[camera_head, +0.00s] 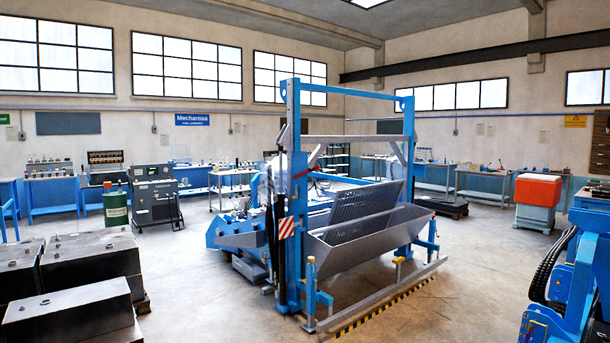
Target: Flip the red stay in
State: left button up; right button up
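A blue upright frame (294,120) stands in the middle of the hall and carries a grey sieve trough (345,247) with a slotted screen (362,203). A short, thin red piece, which looks like the red stay (303,174), sits at the inner side of the frame's left post, roughly at mid-height. It slopes up to the right, away from the post. It is small here, and I cannot tell how its ends are fixed. Neither of my grippers is in view, and nothing is seen touching the red stay.
A yellow-black striped floor edge (385,307) runs along the frame's front. Dark metal boxes (75,290) stand at the left. Blue machinery (565,290) stands at the lower right, and an orange-topped bin (538,190) behind it. The floor right of the frame (480,265) is clear.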

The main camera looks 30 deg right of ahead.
aim_at(310, 170)
jog(key=i+l+z, duration=0.65)
jog(key=i, duration=0.25)
jog(key=i+l+z, duration=0.35)
jog(key=i, duration=0.2)
jog(key=i+z, duration=0.35)
jog(key=i, duration=1)
jog(key=i+l+u, duration=0.15)
jog(key=i, duration=0.7)
jog(key=i+l+u, duration=0.1)
jog(key=i+u, duration=0.3)
jog(key=i+l+u, duration=1.1)
jog(key=i, duration=0.05)
